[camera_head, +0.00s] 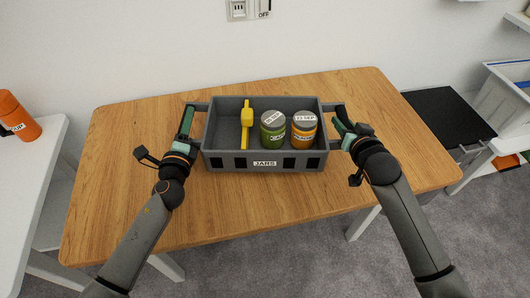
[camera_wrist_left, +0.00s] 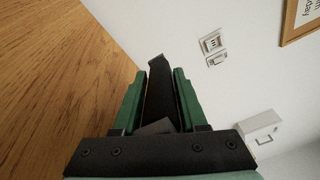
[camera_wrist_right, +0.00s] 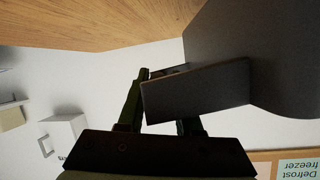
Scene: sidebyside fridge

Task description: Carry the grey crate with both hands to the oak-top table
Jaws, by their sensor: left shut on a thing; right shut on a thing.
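The grey crate (camera_head: 228,160), labelled JARS, is over the middle of the oak-top table (camera_head: 130,200) in the head view. I cannot tell whether it rests on the top or hangs just above it. It holds a yellow tool (camera_head: 246,120), a green jar (camera_head: 272,128) and an orange jar (camera_head: 304,131), both with grey lids. My left gripper (camera_head: 187,122) is shut on the crate's left handle (camera_wrist_left: 160,95). My right gripper (camera_head: 342,124) is shut on its right handle (camera_wrist_right: 195,90). The crate looks level.
A white surface with an orange bottle (camera_head: 17,117) stands at the left. At the right are a black-topped stand (camera_head: 432,120) and a white rack (camera_head: 500,105). A white wall is behind the table. The tabletop around the crate is clear.

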